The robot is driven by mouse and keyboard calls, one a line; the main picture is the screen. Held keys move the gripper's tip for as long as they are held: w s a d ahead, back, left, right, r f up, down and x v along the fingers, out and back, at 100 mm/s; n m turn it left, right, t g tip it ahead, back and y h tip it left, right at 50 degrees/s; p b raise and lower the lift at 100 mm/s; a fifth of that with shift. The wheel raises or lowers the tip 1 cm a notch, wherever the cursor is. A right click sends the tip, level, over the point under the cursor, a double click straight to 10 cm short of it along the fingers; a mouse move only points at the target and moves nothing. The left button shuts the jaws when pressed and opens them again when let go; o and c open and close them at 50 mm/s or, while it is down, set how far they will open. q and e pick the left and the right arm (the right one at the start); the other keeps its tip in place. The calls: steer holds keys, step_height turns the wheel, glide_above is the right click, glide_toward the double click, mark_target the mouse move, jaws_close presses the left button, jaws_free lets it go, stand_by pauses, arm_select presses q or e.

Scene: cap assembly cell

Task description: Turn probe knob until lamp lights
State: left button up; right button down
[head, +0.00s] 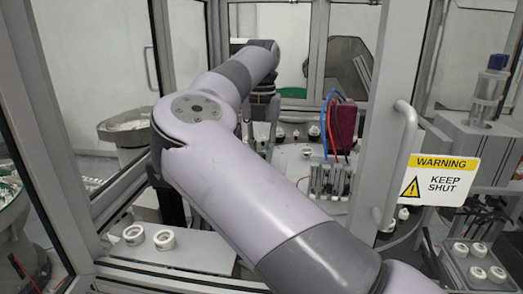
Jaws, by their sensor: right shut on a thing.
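My right arm reaches from the bottom right through the open front of the cell. Its right gripper (262,132) points down at the back of the work area, partly behind my own arm. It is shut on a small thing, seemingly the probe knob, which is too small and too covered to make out. I cannot pick out the lamp or see whether it is lit. My left gripper is not in view.
A dark red block (342,126) with blue and red tubes stands right of the gripper. A door frame with a grey handle (399,165) and a warning sign (438,180) is at right. White rings (164,240) sit on a front left plate. A bowl feeder (128,128) stands at left.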

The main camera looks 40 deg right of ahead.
steer(key=shift+f+n+b, duration=0.15)
steer(key=shift+n+b, duration=0.6)
steer(key=shift+n, duration=0.05)
steer(key=shift+n+b, duration=0.85)
steer(key=shift+n, duration=0.25)
steer(key=shift+n+b, duration=0.95)
steer(key=shift+n, duration=0.95)
steer(key=c, duration=1.4)
jaws_free()
steer(key=shift+r, duration=0.2)
